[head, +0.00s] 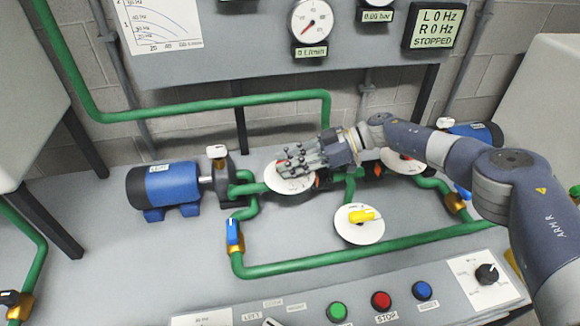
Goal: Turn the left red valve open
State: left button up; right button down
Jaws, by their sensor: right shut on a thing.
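The left valve's white round plate (290,186) sits on the green pipework right of the blue pump motor. My right gripper (287,163) reaches over this plate from the right, its fingers shut. The red handle is mostly hidden under the fingers, so its angle cannot be told. A second valve with a white plate (402,166) and some red on it stands to the right, partly covered by my right arm. My left gripper is not in view.
A yellow-handled valve (361,215) stands in front. A small blue-handled valve (234,232) is at left. The pump motor (170,187) is beyond it. A button panel with a green button (337,312) lines the near edge. A display (435,28) reads STOPPED.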

dwell(0.3)
jog(key=c, duration=1.4)
grip_release()
jog(key=shift+a, duration=0.1)
jog(key=v, duration=1.2)
